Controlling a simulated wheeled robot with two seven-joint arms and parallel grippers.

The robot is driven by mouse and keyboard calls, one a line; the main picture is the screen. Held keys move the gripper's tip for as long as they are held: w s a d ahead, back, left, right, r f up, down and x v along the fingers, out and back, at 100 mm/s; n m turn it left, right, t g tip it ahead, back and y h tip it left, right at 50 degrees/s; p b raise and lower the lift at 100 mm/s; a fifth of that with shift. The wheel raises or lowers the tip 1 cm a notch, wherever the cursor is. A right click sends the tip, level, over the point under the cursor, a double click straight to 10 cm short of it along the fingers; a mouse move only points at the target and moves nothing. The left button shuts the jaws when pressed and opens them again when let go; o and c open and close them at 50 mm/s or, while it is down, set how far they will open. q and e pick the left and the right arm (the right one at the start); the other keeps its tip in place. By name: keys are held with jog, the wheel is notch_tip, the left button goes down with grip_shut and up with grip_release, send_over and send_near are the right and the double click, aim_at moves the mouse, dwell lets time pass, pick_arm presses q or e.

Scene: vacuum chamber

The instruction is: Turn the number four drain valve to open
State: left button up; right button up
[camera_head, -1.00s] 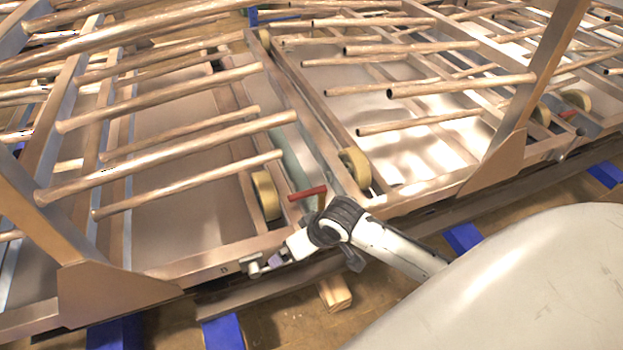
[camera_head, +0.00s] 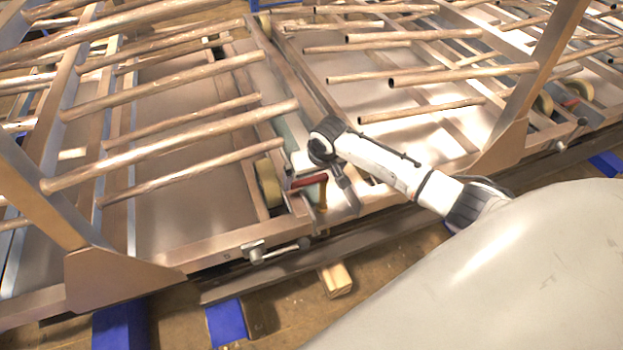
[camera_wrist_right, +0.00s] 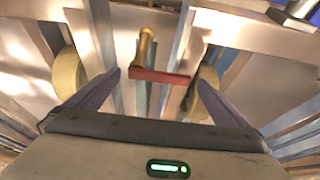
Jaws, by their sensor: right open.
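The drain valve has a red bar handle (camera_head: 308,182) on a brass stem, low in the frame in the head view beside a cream wheel. The wrist view shows the red handle (camera_wrist_right: 160,76) lying crosswise, with the brass stem (camera_wrist_right: 145,45) at its left end. No number on the valve can be read. Contact cannot be told. My left gripper is out of view.
A cream wheel (camera_head: 268,182) stands left of the handle. A metal fitting (camera_head: 262,250) is on the front beam (camera_head: 215,246). Another red handle (camera_head: 570,102) shows far right.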

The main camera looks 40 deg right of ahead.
jog(key=shift+w+f, duration=0.25)
jog(key=shift+f, duration=0.4)
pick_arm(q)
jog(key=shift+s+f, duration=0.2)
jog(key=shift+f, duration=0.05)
